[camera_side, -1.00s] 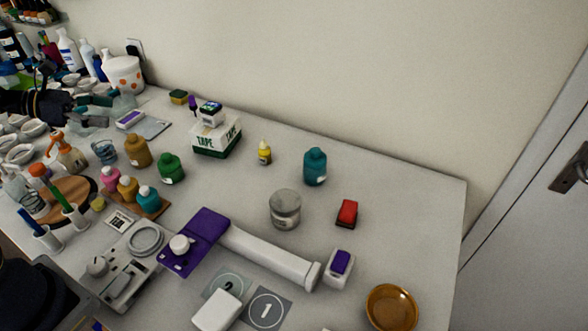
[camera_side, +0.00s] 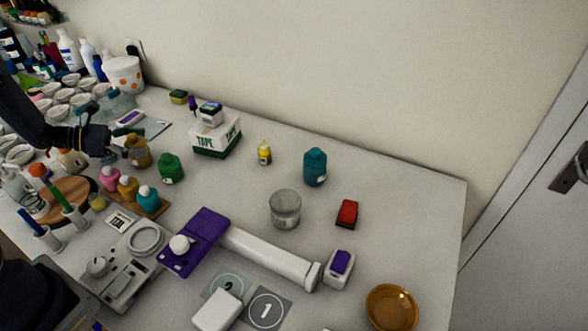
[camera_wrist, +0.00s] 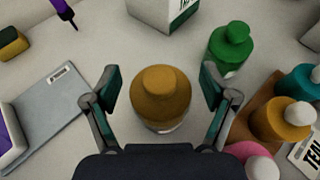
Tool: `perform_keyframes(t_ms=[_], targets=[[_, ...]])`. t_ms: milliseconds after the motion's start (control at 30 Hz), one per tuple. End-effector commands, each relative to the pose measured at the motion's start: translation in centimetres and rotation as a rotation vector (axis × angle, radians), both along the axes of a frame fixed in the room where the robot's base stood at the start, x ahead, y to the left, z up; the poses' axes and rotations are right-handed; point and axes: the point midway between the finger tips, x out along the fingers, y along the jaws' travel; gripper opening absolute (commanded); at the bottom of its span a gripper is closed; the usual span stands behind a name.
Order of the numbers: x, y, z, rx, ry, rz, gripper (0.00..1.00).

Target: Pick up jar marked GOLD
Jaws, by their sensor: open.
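The gold-brown jar (camera_side: 138,152) stands upright on the table, left of a green jar (camera_side: 171,168). In the wrist view the gold-brown jar (camera_wrist: 162,98) sits between the two open fingers of my gripper (camera_wrist: 165,92), with a gap on each side. A white label edge shows low on it, but its wording cannot be read. In the side view my gripper (camera_side: 118,144) is at the jar's left and partly overlaps it. The green jar (camera_wrist: 230,46) stands just beyond the right finger.
A wooden tray (camera_wrist: 252,118) with pink, ochre and teal bottles is close on the right. A TAPE box (camera_side: 217,140) stands behind. A grey board (camera_wrist: 45,110) lies on the left. The table right of the teal jar (camera_side: 315,167) is mostly clear.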

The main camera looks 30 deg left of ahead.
Motion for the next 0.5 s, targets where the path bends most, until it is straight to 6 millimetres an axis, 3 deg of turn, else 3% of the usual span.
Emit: perform_keyframes(t_ms=[333,500], targets=[[0.89,-0.71,-0.45,0.001,-0.001,0.001,0.84],[0.87,-0.70,-0.44,0.001,-0.001,0.001,0.67]])
